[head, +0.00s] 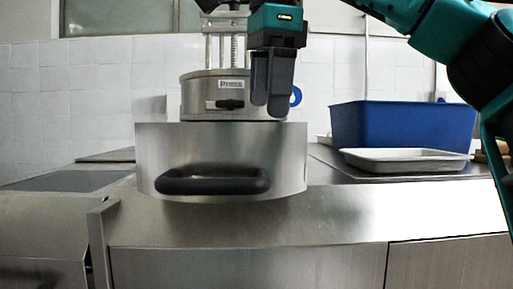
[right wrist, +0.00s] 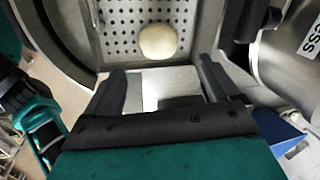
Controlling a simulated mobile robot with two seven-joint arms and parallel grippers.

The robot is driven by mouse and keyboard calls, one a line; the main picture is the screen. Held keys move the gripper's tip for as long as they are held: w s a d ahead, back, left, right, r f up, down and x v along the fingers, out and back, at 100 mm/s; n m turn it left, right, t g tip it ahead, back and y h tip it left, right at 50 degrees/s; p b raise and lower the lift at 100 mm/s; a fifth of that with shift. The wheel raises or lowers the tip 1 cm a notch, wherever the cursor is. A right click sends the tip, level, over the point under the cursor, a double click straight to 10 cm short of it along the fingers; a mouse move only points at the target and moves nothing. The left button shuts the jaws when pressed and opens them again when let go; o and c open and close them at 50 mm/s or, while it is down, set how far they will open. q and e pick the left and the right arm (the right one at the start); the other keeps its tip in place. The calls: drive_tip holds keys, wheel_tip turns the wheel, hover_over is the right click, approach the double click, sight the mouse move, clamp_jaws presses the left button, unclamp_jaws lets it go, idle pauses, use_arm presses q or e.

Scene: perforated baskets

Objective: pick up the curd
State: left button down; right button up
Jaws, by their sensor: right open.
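The curd (right wrist: 158,42) is a pale, rounded lump in the right wrist view. It lies on the perforated metal floor of a basket (right wrist: 118,22), near the basket's edge. In the head view the curd is hidden. My right gripper (right wrist: 168,75) is open and empty, with its two dark fingers apart just short of the curd in the picture. In the head view my right gripper (head: 272,108) points down in front of the steel press and above the curved steel front. My left gripper is not clearly in view.
A steel press (head: 208,95) with a screw column stands behind the curved steel front, which has a black handle (head: 212,181). A blue bin (head: 402,126) and a shallow metal tray (head: 405,160) stand to the right. The counter at left (head: 70,181) is clear.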

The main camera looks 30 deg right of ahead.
drive_tip(key=shift+w+a+x, duration=0.1)
drive_tip(key=shift+a+x, duration=0.05)
drive_tip(key=shift+x, duration=1.15)
drive_tip(key=shift+w+a+x, duration=0.1)
drive_tip(key=shift+a+x, duration=0.1)
drive_tip(key=shift+x, duration=1.05)
drive_tip(key=shift+w+f, duration=0.1)
drive_tip(key=shift+f, duration=0.55)
drive_tip(key=c, duration=1.2)
